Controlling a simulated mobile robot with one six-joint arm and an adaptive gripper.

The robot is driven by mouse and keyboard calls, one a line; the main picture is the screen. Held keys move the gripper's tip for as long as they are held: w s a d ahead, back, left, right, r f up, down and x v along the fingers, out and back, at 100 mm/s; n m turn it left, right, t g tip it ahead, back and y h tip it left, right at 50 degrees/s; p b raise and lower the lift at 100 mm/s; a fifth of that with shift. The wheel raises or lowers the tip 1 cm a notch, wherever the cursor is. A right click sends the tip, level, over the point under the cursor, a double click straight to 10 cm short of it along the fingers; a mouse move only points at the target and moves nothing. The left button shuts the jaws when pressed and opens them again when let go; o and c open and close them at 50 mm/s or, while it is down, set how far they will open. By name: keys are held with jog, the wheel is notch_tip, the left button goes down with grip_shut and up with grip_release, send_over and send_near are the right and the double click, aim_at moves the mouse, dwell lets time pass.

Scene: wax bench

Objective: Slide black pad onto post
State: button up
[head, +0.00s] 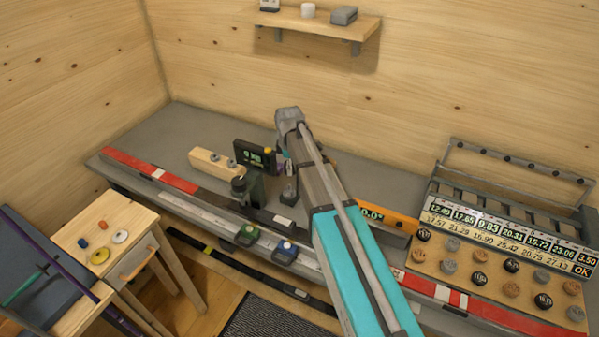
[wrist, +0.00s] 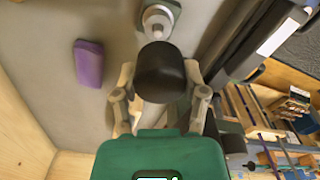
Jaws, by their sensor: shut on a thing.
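The black pad (wrist: 160,72) is a dark rounded piece between the two fingers of my gripper (wrist: 160,88), which is shut on it in the wrist view. The post (wrist: 157,20) shows just beyond the pad as a pale round top on a grey base. The pad overlaps the near edge of this piece in the picture; I cannot tell whether they touch. My arm hides most of the pad there.
A purple block (wrist: 88,63) lies on the grey bench, left of the pad in the wrist view. A black display (head: 255,156) and a wooden block (head: 212,164) stand to the left in the head view. A rack with number labels (head: 505,235) is at the right.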

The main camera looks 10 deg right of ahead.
jog(key=shift+w+a+r, duration=0.1)
jog(key=shift+w+a, duration=0.15)
jog(key=shift+w, duration=0.05)
jog(key=shift+f, duration=0.25)
jog(key=shift+f+b, duration=2.65)
jog(key=shift+b, duration=0.25)
jog(key=shift+f+b, duration=1.6)
jog(key=shift+f, duration=0.05)
jog(key=o, duration=1.1)
jog(key=shift+r, duration=0.15)
